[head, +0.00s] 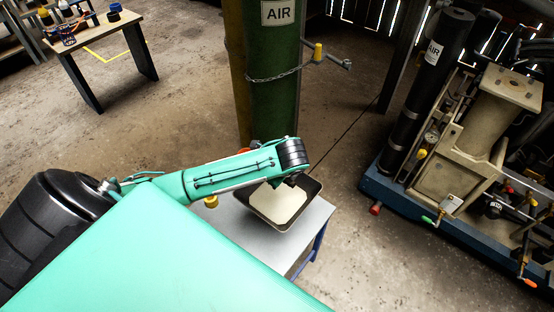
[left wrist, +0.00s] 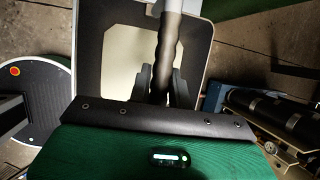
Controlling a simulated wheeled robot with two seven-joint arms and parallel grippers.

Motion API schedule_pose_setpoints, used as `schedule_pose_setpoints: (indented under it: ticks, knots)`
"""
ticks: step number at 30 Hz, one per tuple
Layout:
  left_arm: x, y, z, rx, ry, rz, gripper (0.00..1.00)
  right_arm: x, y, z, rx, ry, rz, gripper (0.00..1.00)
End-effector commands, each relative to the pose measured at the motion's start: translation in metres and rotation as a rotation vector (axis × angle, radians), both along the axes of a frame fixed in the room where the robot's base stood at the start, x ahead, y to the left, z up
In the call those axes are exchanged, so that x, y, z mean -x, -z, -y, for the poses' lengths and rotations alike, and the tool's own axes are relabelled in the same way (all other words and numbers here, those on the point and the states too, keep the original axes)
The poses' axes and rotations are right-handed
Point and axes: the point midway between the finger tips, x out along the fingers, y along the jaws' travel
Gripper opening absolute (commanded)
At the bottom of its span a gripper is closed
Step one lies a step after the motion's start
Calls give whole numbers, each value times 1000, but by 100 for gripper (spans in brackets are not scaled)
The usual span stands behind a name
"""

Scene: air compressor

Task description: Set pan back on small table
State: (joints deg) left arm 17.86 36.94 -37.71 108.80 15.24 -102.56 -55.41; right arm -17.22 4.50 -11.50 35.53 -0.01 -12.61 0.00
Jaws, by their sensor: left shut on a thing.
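The pan (head: 278,205) is a dark, square-sided tray with a pale cream inside. In the head view it is over the far end of the small table (head: 268,247), which has a grey top and a blue leg. I cannot tell whether the pan touches the top. My left gripper (left wrist: 162,84) is shut on the pan's dark round handle (left wrist: 170,38). In the head view my arm partly hides pan, handle and fingers. My right gripper is not in view.
Tall green air cylinders (head: 272,90) with a chain stand just behind the small table. The compressor on its blue base (head: 390,200) is to the right, with hoses and valves. A wooden bench (head: 95,35) stands far left. Concrete floor between small table and compressor is clear.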

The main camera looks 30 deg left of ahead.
Motion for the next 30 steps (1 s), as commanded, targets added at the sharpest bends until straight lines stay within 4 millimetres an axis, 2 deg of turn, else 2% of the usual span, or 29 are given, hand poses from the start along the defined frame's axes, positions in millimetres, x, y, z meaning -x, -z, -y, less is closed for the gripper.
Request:
schedule_pose_setpoints:
  ticks: [6, 12, 17, 25, 30]
  knots:
    - [1, 53, 0, -1, -1, -3, 0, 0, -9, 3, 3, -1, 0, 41]
    - [0, 88, 0, -1, -1, 0, 0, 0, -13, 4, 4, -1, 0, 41]
    - [-1, 99, 0, -1, -1, 1, 0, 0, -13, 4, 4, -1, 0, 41]
    - [-1, 130, 0, -1, -1, 3, 0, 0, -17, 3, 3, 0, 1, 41]
    - [-1, 136, 0, -1, -1, 4, 0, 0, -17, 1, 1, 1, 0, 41]
